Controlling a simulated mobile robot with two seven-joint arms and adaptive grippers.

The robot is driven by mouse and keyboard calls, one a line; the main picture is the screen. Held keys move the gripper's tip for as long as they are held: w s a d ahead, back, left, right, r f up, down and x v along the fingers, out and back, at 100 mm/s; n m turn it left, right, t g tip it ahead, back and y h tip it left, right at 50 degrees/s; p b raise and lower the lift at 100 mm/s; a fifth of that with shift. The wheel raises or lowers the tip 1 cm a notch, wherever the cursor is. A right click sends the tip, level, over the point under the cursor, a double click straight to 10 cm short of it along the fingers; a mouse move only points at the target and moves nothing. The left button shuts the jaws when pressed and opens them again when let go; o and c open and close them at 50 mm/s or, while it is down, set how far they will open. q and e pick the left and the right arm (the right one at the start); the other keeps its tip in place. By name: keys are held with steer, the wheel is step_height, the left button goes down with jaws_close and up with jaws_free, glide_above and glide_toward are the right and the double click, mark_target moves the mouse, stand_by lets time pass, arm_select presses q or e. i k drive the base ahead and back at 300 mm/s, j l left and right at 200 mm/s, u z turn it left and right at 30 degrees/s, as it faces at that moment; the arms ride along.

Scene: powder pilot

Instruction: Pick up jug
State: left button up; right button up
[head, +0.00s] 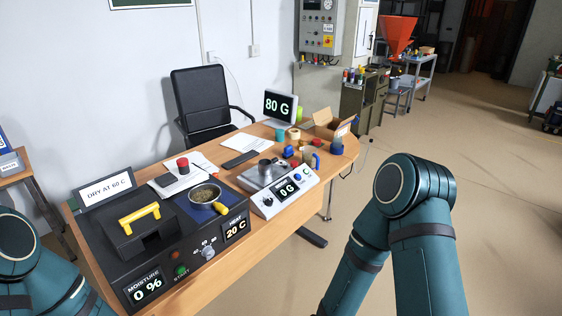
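On the desk's right part stands a small brownish vessel with a blue handle (309,156), which may be the jug. A dark metal cup (266,168) stands on the silver scale (280,187), whose display reads 0 G. At this size I cannot tell for certain which of the two is the jug. Both look upright. Neither of my grippers is in the head view. Only teal links of my arms show, at the lower left and the lower right, apart from both vessels.
A metal pan (205,194) with a yellow handle sits on the dark heater unit (165,262). A monitor (280,106) reads 80 G. A cardboard box (328,124), a blue-green container (337,146) and small coloured items crowd the desk's right end. The floor (460,150) at right is clear.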

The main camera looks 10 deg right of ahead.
mark_target(309, 156)
steer(key=i+l+u, duration=0.1)
steer(key=u, duration=0.3)
steer(key=l+u, duration=0.2)
steer(key=u, duration=0.2)
steer(key=i+l+u, duration=0.1)
steer(key=l+u, duration=0.8)
steer(key=l, duration=0.3)
steer(key=l+u, duration=0.15)
steer(key=l, duration=0.35)
steer(key=k+l+u, duration=0.2)
steer(key=l, duration=0.75)
steer(key=k+l, duration=0.15)
steer(key=l, duration=0.35)
steer(key=l+u, duration=0.1)
steer(key=l, duration=0.4)
steer(key=k+l, duration=0.1)
steer(key=l, duration=0.4)
